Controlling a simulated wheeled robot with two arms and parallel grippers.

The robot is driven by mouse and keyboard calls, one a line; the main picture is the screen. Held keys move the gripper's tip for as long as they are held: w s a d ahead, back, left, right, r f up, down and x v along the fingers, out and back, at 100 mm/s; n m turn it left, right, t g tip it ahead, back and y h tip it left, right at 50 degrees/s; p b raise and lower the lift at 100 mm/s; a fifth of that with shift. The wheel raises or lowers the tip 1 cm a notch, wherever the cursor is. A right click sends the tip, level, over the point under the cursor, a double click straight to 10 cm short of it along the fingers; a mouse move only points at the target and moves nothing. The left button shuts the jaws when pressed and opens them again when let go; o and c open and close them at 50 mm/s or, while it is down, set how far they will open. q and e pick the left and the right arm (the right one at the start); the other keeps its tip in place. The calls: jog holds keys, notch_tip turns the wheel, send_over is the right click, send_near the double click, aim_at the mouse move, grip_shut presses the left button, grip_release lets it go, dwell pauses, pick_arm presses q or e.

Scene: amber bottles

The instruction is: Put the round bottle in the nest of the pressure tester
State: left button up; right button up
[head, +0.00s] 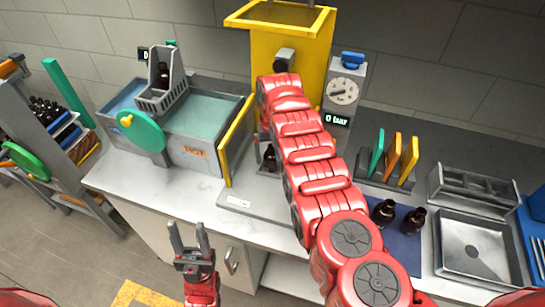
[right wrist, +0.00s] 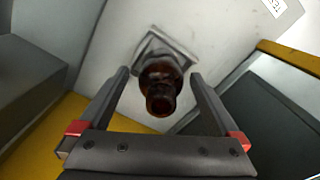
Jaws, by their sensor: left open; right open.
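The yellow pressure tester (head: 318,52) stands at the back middle, its yellow door (head: 237,140) swung open to the left. A dark amber bottle (head: 270,156) is inside it, partly hidden by my right arm. In the right wrist view the bottle (right wrist: 161,88) looks round and stands upright on a square grey nest (right wrist: 183,54). My right gripper (right wrist: 160,80) is open, with a finger on each side of the bottle and visible gaps between. My left gripper (head: 189,232) is open and empty, in front of the counter.
A gauge reading 0 bar (head: 343,92) stands right of the tester. Two amber bottles (head: 383,212) stand on a blue mat (head: 402,246). A water bath (head: 205,118) with a bottle in a raised basket (head: 163,98) is at left.

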aim_at(272, 146)
notch_tip(272, 146, up, 5)
jog(key=shift+r+b, duration=0.15)
jog(key=shift+b, duration=0.8)
jog(key=shift+r, duration=0.4)
jog(key=shift+s+f, duration=0.1)
